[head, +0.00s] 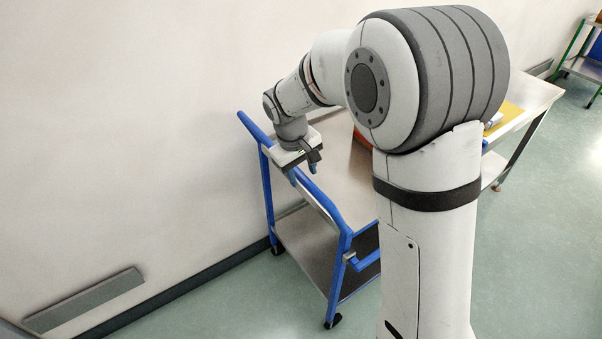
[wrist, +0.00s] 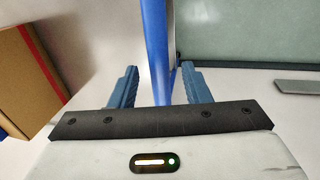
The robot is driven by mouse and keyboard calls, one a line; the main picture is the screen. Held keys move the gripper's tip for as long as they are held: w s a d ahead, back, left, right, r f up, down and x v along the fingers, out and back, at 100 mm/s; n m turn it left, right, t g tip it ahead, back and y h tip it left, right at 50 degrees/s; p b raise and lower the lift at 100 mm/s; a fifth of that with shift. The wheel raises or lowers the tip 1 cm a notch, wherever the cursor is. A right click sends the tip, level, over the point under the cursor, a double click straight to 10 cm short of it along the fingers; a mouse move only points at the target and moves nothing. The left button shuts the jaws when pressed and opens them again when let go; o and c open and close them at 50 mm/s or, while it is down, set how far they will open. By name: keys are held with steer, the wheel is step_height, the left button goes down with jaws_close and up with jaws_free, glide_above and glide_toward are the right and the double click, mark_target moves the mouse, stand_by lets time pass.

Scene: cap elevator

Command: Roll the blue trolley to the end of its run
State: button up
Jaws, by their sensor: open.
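The blue trolley (head: 341,270) stands by the wall in the head view, with a blue tube frame, a grey lower shelf and dark castors. Its blue handle rail (head: 328,205) runs along the near left end. My gripper (head: 305,172) is at this rail, pointing down, with its jaws open. In the wrist view the blue rail (wrist: 157,45) runs up between the two blue fingers of my gripper (wrist: 160,88), with gaps showing on both sides. Whether a finger touches the rail cannot be told. My arm hides much of the trolley's right side.
A brown box with a red edge (wrist: 25,75) lies at the left in the wrist view. A metal-topped table (head: 535,92) extends behind my arm. A green-framed cart (head: 578,66) stands far right. A grey plate (head: 85,300) is low on the wall. Floor at right is clear.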

steer(key=shift+d+f, duration=0.1)
steer(key=shift+f, duration=0.6)
jaws_close()
